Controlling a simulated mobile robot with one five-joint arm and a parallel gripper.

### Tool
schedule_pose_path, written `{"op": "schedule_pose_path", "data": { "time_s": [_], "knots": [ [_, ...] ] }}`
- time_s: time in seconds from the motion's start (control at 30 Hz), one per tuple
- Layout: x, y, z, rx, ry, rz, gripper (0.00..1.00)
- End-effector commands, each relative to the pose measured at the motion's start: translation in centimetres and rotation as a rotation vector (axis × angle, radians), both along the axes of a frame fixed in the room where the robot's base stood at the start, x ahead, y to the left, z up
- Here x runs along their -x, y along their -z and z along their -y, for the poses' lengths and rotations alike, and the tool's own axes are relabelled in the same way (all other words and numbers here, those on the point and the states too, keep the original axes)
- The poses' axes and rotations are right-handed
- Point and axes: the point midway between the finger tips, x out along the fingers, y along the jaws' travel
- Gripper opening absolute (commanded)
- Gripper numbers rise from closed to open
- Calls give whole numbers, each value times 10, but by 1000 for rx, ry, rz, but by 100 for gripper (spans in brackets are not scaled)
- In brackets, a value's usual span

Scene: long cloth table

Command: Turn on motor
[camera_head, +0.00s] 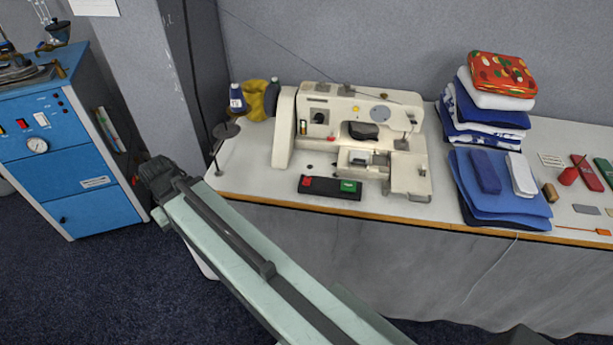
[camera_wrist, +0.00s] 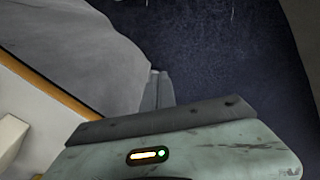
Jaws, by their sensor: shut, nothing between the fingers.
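A white sewing machine (camera_head: 322,118) stands on the table in the head view. On the table in front of it lies a black switch box with a red button (camera_head: 307,181) at its left and a green button (camera_head: 348,186) at its right. My gripper (camera_wrist: 158,88) shows in the wrist view, its narrow grey fingers together and empty, over the floor and the grey cloth. It is apart from the switch box, which is not in the wrist view. In the head view my pale green arm crosses the lower middle, in front of the table; I cannot make out the fingertips there.
The table's wooden edge (camera_wrist: 45,82) runs along the left of the wrist view, above grey cloth (camera_wrist: 85,45). Folded fabrics (camera_head: 488,115) and small tools lie at the right of the table. Thread spools (camera_head: 237,98) stand behind left. A blue cabinet (camera_head: 75,165) stands at the far left.

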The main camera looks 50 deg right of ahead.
Motion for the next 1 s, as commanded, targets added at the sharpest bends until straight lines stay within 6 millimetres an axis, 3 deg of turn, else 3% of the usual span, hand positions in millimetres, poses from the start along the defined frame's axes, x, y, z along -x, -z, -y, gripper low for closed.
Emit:
{"op": "schedule_pose_path", "data": {
  "time_s": [0.1, 0.17, 0.27, 0.3, 0.37, 0.4, 0.5, 0.6, 0.7, 0.8, 1.0],
  "knots": [
    [-3, -12, 18, -15, -27, 0, 0],
    [-6, -23, 45, -33, -63, 2, 0],
    [-3, -49, 119, -78, -142, 21, 0],
    [2, -60, 154, -96, -180, 36, 0],
    [13, -76, 205, -120, -242, 65, 0],
    [23, -86, 237, -132, -282, 88, 0],
    [54, -108, 310, -147, -379, 151, 0],
    [86, -124, 365, -143, -459, 207, 0],
    [111, -133, 399, -134, -515, 246, 0],
    [124, -136, 416, -125, -547, 266, 0],
    [128, -135, 419, -123, -560, 271, 0]
  ]
}}
